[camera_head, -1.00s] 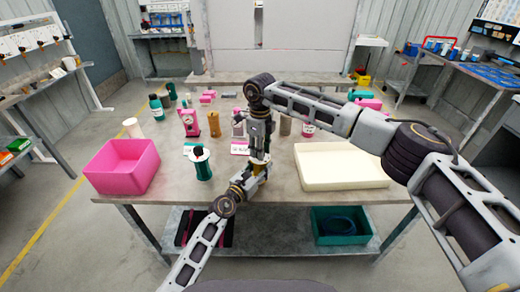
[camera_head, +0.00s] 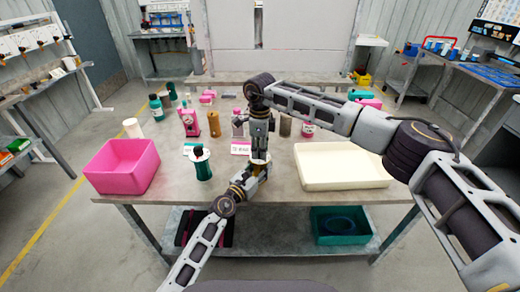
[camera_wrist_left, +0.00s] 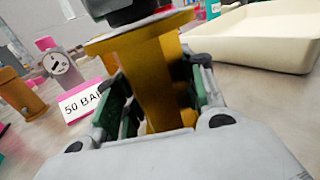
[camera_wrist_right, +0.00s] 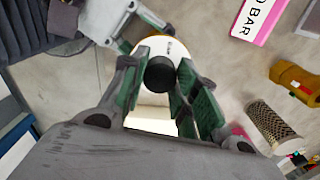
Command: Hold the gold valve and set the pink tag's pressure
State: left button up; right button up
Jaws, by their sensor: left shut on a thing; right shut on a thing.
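The gold valve (camera_wrist_left: 155,75) stands upright between the fingers of my left gripper (camera_wrist_left: 160,95), which is shut on its body. In the head view my left gripper (camera_head: 257,172) is near the table's front edge. My right gripper (camera_wrist_right: 160,90) points down from above and is shut on the black knob (camera_wrist_right: 160,74) atop the valve; a white dial (camera_wrist_right: 150,46) shows around the knob, its marks too small to read. The pink tag (camera_wrist_left: 82,101) reads 50 BAR and stands behind the valve; it also shows in the head view (camera_head: 240,148).
A teal valve (camera_head: 203,167) with a black top stands left of my grippers. A pink bin (camera_head: 122,167) is at the table's left and a cream tray (camera_head: 342,167) at its right. Several pumps and cylinders, including a gold one (camera_head: 214,124), stand behind.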

jog(key=o, duration=1)
jog(key=shift+o, duration=0.2)
jog(key=shift+r, duration=0.1)
notch_tip(320, 180, up, 12)
dwell(0.4)
pick_arm(q)
jog(key=o, duration=1.4)
jog(key=shift+s, duration=0.1)
